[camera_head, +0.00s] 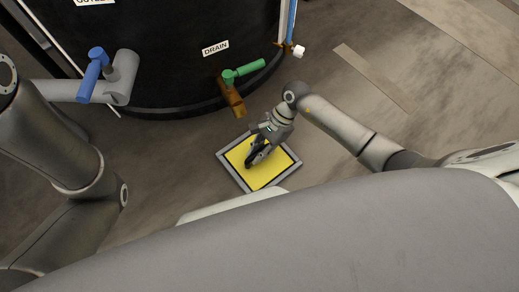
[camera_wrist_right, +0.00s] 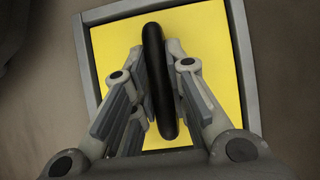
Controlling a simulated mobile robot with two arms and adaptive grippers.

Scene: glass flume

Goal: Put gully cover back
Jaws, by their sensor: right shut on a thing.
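The yellow gully cover (camera_head: 266,175) lies within the grey square gully frame (camera_head: 231,173) on the floor, below the black tank. A thin dark border shows between cover and frame in the head view. In the right wrist view, the cover (camera_wrist_right: 213,40) fills most of the frame (camera_wrist_right: 243,62), and a black bar handle (camera_wrist_right: 157,60) stands over its middle. My right gripper (camera_head: 255,157) is over the cover, its fingers shut on the black handle from both sides. I cannot tell whether the cover sits flush. My left arm shows at the left, but its gripper is out of view.
A black tank (camera_head: 180,40) stands behind the frame. Its brown drain outlet (camera_head: 232,97) with a green valve handle (camera_head: 245,72) hangs close to the frame's far side. A grey pipe with a blue valve handle (camera_head: 92,75) is at left. Floor at right is clear.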

